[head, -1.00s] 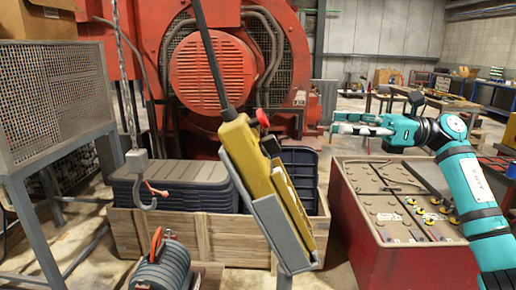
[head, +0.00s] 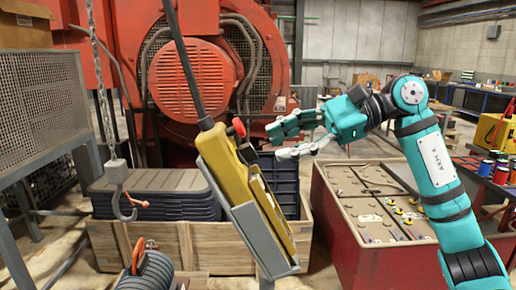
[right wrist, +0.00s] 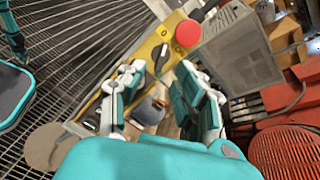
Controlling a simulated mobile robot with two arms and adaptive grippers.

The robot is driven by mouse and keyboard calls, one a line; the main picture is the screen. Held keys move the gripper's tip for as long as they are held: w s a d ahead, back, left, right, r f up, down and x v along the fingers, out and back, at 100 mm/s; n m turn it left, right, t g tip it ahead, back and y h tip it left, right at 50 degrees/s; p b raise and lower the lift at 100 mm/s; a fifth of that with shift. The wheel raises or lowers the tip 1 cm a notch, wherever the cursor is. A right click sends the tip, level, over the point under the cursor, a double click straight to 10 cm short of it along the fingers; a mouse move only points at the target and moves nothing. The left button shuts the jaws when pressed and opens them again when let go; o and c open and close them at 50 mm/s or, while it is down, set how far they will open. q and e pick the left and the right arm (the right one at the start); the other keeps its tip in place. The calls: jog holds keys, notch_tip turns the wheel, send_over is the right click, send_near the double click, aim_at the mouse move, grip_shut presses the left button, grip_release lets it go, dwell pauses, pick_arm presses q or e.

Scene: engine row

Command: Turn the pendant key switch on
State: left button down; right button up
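The yellow pendant (head: 227,168) leans in a grey holder (head: 262,240) at the middle of the head view, hanging from a dark cable. Its red button (head: 239,127) shows on its right edge. In the right wrist view the pendant face carries the red button (right wrist: 188,33) and a dark switch knob (right wrist: 160,57), probably the key switch. My right gripper (head: 278,141) is open and empty, right of the pendant and pointing left at it. In the right wrist view its fingertips (right wrist: 161,70) stand either side of the knob; contact cannot be told. My left gripper is not in view.
A red cabinet (head: 347,230) with a cluttered top stands below my right arm. A wooden crate (head: 180,245) with dark bins lies behind the pendant. A hook (head: 122,200) hangs at left. A red engine (head: 185,40) fills the back.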

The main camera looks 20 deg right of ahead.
aim_at(256, 153)
jog(key=x, duration=0.5)
grip_shut()
